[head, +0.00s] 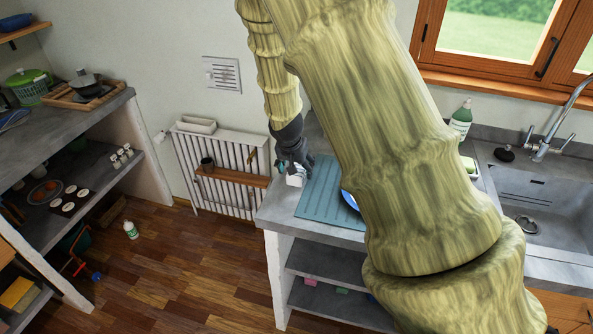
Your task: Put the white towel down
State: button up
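My gripper (293,163) is at the far left corner of the masonry counter (275,209), low over its top and pointing down. A small white thing (295,180), which may be the white towel, shows just below the fingers. It is too small to tell whether it is cloth, whether the fingers hold it, or whether it rests on the counter. The fingers are dark and small in the picture, so their opening is unclear. My own arm covers much of the counter's middle.
A teal ribbed mat (318,213) lies right of my gripper, with a partly hidden blue plate (349,199) by it. A sink (545,200) and green soap bottle (462,117) are at right. A radiator (222,185) stands left of the counter. Open floor lies between the counter and left shelves.

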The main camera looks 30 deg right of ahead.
jog(key=b+v, duration=0.1)
jog(key=v, duration=0.9)
jog(key=shift+b, duration=0.4)
